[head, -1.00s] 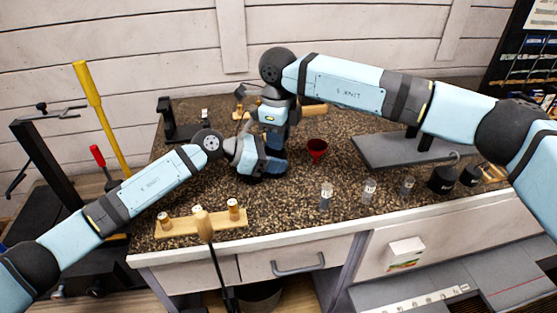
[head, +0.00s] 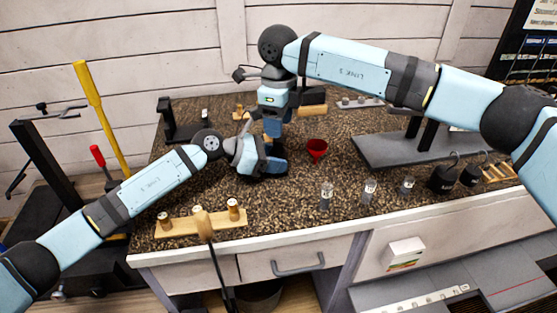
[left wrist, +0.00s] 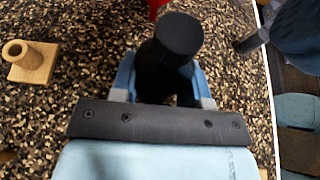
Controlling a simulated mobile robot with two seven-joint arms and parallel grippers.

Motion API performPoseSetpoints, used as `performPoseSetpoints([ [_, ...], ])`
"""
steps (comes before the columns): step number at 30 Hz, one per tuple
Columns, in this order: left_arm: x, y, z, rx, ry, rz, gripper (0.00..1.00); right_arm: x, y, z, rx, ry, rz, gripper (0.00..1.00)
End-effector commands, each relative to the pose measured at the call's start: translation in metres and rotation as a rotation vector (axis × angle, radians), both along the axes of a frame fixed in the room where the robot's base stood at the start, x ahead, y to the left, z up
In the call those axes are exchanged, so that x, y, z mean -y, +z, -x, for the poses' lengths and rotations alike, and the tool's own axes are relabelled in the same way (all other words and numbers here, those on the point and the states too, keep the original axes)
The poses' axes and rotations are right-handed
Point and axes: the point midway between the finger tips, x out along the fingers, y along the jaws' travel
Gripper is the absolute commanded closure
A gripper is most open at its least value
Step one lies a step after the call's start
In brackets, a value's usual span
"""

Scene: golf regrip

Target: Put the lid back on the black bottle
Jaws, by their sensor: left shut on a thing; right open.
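The black bottle (left wrist: 160,70) stands between the blue fingers of my left gripper (left wrist: 164,80) in the left wrist view, and the gripper is shut on it. A round black lid (left wrist: 180,35) shows on top of the bottle; I cannot tell how tightly it sits. In the head view my left gripper (head: 275,166) is low over the counter and hides most of the bottle. My right gripper (head: 272,128) is open above and slightly behind it, pointing down, apart from the lid.
A red funnel (head: 316,149) stands just right of the left gripper. Several small glass vials (head: 326,197), black weights (head: 443,178) and a grey stand base (head: 390,150) are to the right. A wooden rack (head: 180,227) lies at the front left.

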Motion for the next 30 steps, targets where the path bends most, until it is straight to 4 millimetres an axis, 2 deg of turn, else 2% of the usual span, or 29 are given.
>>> performPoseSetpoints([
  [8,0.000,0.000,0.000,0.000,0.000,0.000,1.00,0.000,0.004,0.000,-0.001,0.001,0.001,0.50],
  [12,0.000,0.000,0.000,0.000,0.000,0.000,1.00,0.000,0.004,0.000,-0.001,0.001,0.001,0.20],
  [20,0.000,0.000,0.000,0.000,0.000,0.000,1.00,0.000,0.005,0.000,-0.001,0.001,0.001,0.20],
  [23,0.000,0.000,0.000,0.000,0.000,0.000,1.00,0.000,0.011,0.000,0.001,0.001,0.000,0.20],
  [26,0.000,0.000,0.000,0.000,0.000,0.000,1.00,0.000,0.025,0.000,0.001,0.001,0.000,0.20],
  [30,0.000,0.000,0.000,0.000,0.000,0.000,1.00,0.000,0.054,0.000,0.002,0.001,0.000,0.20],
])
